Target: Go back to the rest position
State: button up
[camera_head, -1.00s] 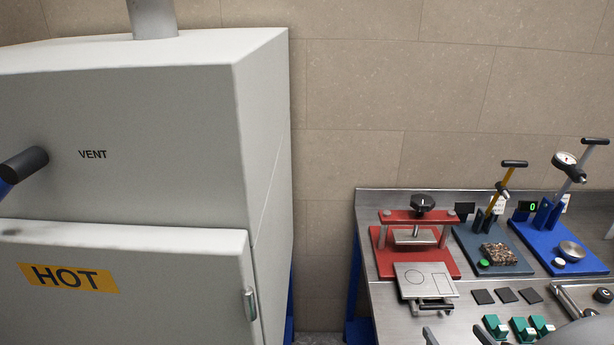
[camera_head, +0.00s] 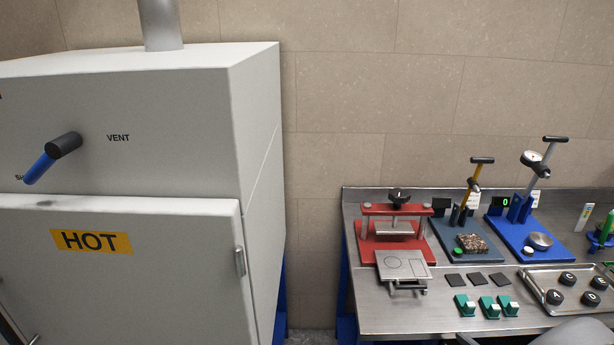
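A grey rounded part of my arm (camera_head: 575,333) shows at the bottom right edge, in front of the steel bench.
A large white oven (camera_head: 130,270) marked HOT fills the left; its door looks closed. The steel bench (camera_head: 390,318) carries a red press (camera_head: 378,243), a blue gauge stand (camera_head: 515,232), green-based pieces (camera_head: 487,307) and a tray (camera_head: 530,283) of black discs.

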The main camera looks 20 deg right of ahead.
jog(key=w+a+n+g+y, duration=0.2)
jog(key=w+a+n+g, duration=0.1)
jog(key=a+n, duration=0.5)
jog(key=w+a+n+g+y, duration=0.25)
jog(key=a+n, duration=0.35)
jog(key=n, duration=0.5)
jog(key=s+a+r+n+g+h, duration=0.2)
jog(key=s+a+r+n+h, duration=0.1)
jog(key=a+r+n, duration=0.8)
jog(key=a+n, duration=0.1)
jog(key=n, duration=0.4)
